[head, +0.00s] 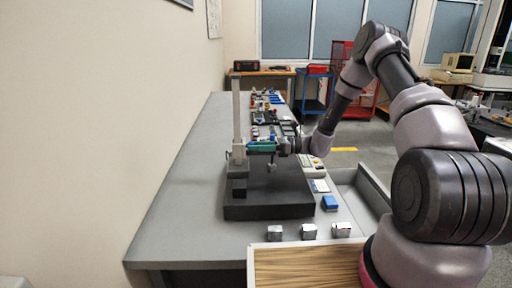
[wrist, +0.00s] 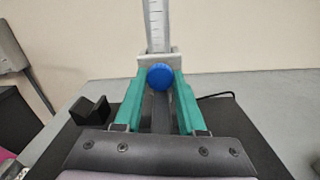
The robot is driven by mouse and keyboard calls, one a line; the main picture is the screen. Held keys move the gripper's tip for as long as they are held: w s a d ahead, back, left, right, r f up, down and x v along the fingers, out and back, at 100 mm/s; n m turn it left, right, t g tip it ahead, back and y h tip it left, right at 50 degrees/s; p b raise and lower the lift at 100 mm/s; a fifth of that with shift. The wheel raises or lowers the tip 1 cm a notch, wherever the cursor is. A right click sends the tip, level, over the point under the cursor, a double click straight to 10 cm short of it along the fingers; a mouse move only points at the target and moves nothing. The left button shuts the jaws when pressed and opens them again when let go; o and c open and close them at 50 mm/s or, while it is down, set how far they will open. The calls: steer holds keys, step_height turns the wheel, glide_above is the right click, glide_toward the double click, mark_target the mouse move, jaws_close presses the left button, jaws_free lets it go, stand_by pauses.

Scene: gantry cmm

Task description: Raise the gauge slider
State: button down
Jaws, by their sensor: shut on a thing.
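The height gauge has a tall pale column (head: 237,110) standing at the left of a black plate (head: 268,212). In the wrist view the column (wrist: 155,25) carries scale marks. The grey gauge slider (wrist: 178,57) wraps the column, with a round blue knob (wrist: 160,77) on its near face. The slider also shows low on the column in the head view (head: 238,153). My gripper (head: 250,147) reaches in from the right, its teal fingers on either side of the knob, shut on it. The fingers hide part of the slider in the head view.
A black notched block (wrist: 90,110) stands left of my gripper in the wrist view. Several small metal blocks (head: 308,231) line the bench's near right edge, with a blue box (head: 329,203) behind them. The grey bench (head: 180,220) is clear at left.

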step_height(320, 180, up, 14)
stand_by(0.4)
steer(key=c, duration=0.5)
jaws_free()
steer(key=shift+d, duration=0.1)
steer(key=d, duration=1)
steer(key=shift+d, duration=0.35)
